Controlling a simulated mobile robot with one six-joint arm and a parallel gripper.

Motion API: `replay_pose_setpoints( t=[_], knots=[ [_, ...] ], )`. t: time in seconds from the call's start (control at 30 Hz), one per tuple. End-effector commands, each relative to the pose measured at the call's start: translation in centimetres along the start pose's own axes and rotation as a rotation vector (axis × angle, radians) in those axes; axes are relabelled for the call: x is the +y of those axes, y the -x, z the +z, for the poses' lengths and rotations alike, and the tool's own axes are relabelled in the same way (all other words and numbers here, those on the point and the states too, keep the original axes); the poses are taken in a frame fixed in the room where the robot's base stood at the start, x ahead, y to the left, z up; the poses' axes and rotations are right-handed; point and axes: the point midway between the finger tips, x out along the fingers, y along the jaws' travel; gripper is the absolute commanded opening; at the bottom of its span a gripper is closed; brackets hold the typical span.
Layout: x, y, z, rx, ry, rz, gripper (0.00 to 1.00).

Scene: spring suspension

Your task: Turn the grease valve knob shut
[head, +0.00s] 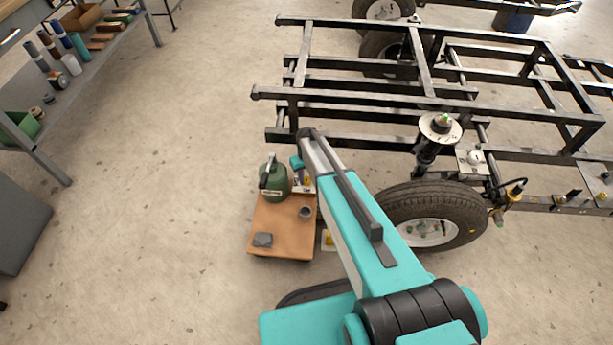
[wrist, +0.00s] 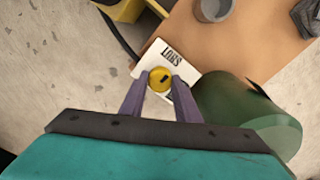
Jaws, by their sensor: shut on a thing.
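In the wrist view, a round yellow knob (wrist: 157,75) with a dark mark on it sits in front of a white plate (wrist: 180,58) with black lettering. My gripper (wrist: 160,80) has its two purple fingers on either side of the knob, shut on it. Part of the plate's lettering is hidden behind the fingers. In the head view, my gripper (head: 303,182) is by the green canister at the far end of the small cart; the knob cannot be made out there.
The trailer frame (head: 340,94) and tyre (head: 400,205) are to the right. Open floor lies left.

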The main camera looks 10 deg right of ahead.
Motion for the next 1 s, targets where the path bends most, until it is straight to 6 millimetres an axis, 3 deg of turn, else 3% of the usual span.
replay_pose_setpoints(
  t=[0.6,0.63,0.73,1.0],
  knots=[
    [0.01,0.07,-0.12,0.003,0.064,0.0,0.07],
    [0.01,0.07,-0.12,0.003,0.063,0.0,0.31],
    [0.02,0.06,-0.11,0.003,0.063,0.0,0.48],
    [0.03,0.03,-0.04,0.001,0.061,0.0,0.48]
  ],
)
